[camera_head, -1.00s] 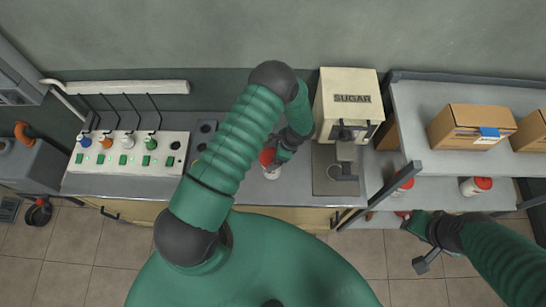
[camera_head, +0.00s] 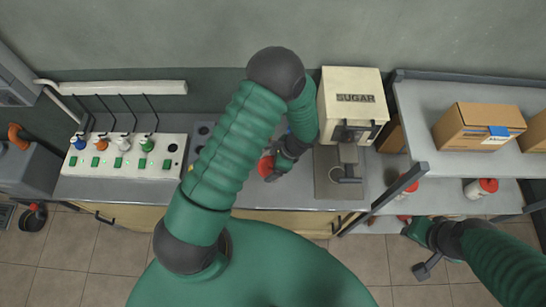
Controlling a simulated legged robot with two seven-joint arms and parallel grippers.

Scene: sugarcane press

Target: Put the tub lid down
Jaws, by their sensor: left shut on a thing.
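A red tub lid (camera_head: 265,166) is at my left gripper (camera_head: 274,169), over the counter just left of the sugar machine. The gripper is shut on the lid; my forearm and the gripper cover part of it. No white tub body shows under the lid now. My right gripper (camera_head: 412,230) is low at the right, beside the shelf, close to a small red thing (camera_head: 403,218). Its fingers are too small and dark to read as open or shut.
The sugar machine (camera_head: 350,92) stands right of my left gripper. The shelf rack (camera_head: 420,130) holds cardboard boxes (camera_head: 475,127) and red-lidded white tubs (camera_head: 481,187). A panel of coloured knobs (camera_head: 119,163) is at the left. Some counter (camera_head: 310,196) is bare.

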